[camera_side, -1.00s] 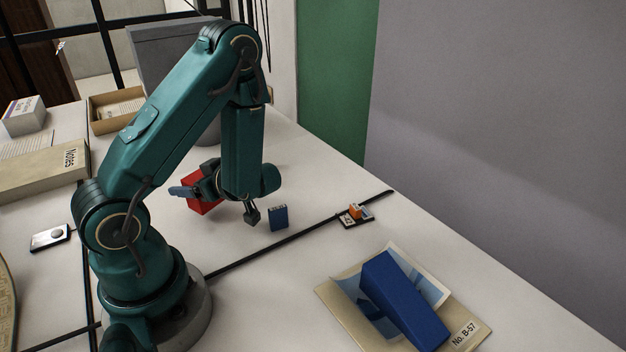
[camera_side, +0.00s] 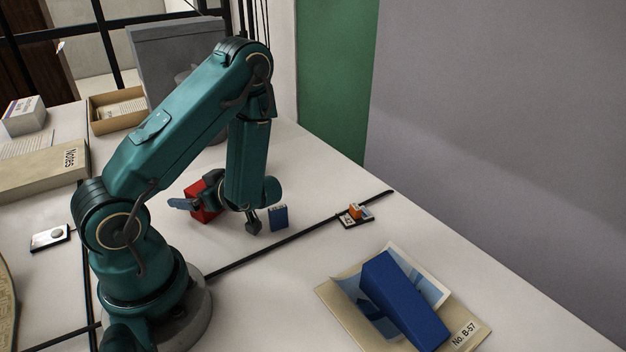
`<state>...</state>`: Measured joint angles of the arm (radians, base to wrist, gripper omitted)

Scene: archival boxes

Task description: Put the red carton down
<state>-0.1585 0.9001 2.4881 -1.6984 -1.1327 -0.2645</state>
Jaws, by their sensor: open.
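The red carton (camera_side: 204,214) is left of my forearm in the side view, low over the white table or on it. I cannot tell whether its base touches. My gripper (camera_side: 217,209) is in front of the carton and hides part of it. It is open, with a bluish part reaching left across the carton and a dark tip at the lower right. Whether the jaws still touch the carton is hidden.
A small blue box (camera_side: 278,217) stands close right of my gripper. A small orange item (camera_side: 360,211) lies by a black cable. A blue wedge-shaped box (camera_side: 403,300) rests on a folder (camera_side: 470,330) at front right. An open tan box (camera_side: 103,128) is behind.

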